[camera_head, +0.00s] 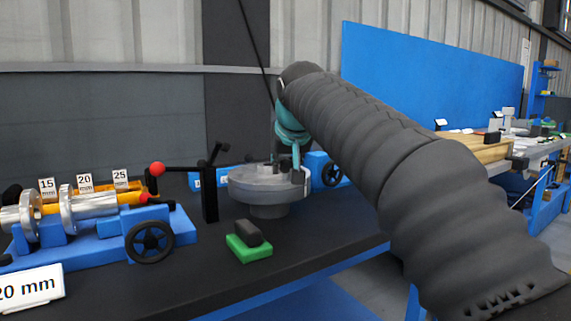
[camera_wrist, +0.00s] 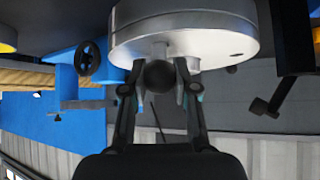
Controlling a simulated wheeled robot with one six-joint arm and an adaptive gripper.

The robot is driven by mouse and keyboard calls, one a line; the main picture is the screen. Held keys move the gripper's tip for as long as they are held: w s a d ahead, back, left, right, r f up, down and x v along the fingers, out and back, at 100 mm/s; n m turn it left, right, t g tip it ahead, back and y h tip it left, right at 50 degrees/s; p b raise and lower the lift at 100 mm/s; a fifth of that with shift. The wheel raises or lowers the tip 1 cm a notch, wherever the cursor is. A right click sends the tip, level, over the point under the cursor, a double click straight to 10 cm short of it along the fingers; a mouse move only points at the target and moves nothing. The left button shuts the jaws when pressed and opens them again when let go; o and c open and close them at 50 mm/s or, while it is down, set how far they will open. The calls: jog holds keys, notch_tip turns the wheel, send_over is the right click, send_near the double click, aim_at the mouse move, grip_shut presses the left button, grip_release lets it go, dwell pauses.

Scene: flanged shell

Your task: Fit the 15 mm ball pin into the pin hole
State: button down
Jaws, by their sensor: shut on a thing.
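The flanged shell (camera_head: 265,188) is a grey round metal disc on a narrower foot, standing on the dark bench. It also fills the top of the wrist view (camera_wrist: 195,22). My gripper (camera_head: 296,165) is at the shell's right side; in the wrist view my gripper (camera_wrist: 157,78) is shut on the ball pin (camera_wrist: 159,76). The pin's dark ball sits between the fingertips. Its pale shank points towards the shell's face, and I cannot tell whether its tip is in a hole. A small dark hole (camera_wrist: 237,56) shows on the shell's face, to the right of the pin.
Blue fixtures (camera_head: 165,225) with flanged metal cylinders and 15, 20 and 25 mm labels stand at the left. A black post (camera_head: 209,195) with a lever stands left of the shell. A green block (camera_head: 248,248) with a dark top lies in front. Bare bench surrounds it.

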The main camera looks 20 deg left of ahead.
jog(key=shift+f, duration=0.4)
jog(key=c, duration=0.8)
grip_release()
jog(key=v, duration=1.2)
